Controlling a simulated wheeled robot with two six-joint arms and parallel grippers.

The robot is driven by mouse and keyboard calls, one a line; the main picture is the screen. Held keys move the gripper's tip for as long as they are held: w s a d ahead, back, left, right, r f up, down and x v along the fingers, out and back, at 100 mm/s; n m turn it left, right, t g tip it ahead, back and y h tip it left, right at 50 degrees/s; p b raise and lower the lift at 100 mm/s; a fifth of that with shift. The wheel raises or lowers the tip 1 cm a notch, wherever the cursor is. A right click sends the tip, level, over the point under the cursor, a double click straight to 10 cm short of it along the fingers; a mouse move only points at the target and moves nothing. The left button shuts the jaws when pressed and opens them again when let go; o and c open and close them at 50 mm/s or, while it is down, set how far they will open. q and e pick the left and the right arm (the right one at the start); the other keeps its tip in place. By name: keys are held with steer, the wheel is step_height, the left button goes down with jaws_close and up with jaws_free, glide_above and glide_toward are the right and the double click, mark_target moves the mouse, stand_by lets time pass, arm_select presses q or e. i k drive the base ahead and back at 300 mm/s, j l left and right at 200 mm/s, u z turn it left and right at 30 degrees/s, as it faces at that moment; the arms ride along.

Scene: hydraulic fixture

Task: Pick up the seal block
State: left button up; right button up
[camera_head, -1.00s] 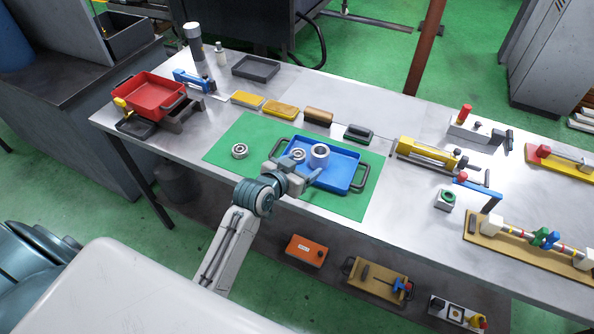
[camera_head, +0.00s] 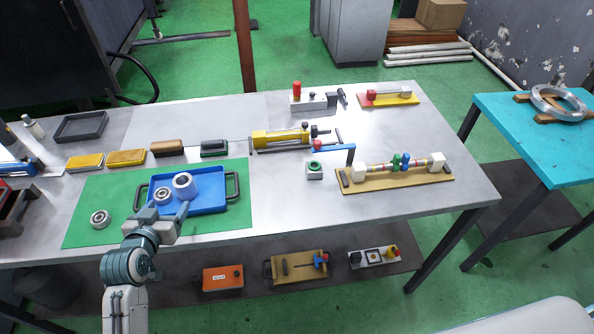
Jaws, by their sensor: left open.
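A small pale block with a green ring on top (camera_head: 314,170) sits on the metal bench, right of the green mat; it looks like the seal block. My left gripper (camera_head: 162,206) is open over the front left part of the blue tray (camera_head: 212,203), well to the left of that block. No object shows between its fingers. A metal ring (camera_head: 183,185) and a bearing (camera_head: 162,195) are in the tray just beyond the fingers. My right gripper is not in view.
A yellow cylinder (camera_head: 280,139) and a blue-handled tool (camera_head: 335,148) lie behind the block. A tan board with a rod (camera_head: 395,180) is to its right. Another bearing (camera_head: 100,218) lies on the green mat (camera_head: 85,200). Bare bench lies in front of the block.

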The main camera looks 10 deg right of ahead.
mark_target(314, 168)
steer(key=l+u, duration=0.2)
steer(key=l, duration=0.75)
steer(key=l+u, duration=0.2)
steer(key=l, duration=0.75)
steer(key=l+u, duration=0.2)
steer(key=l, duration=0.75)
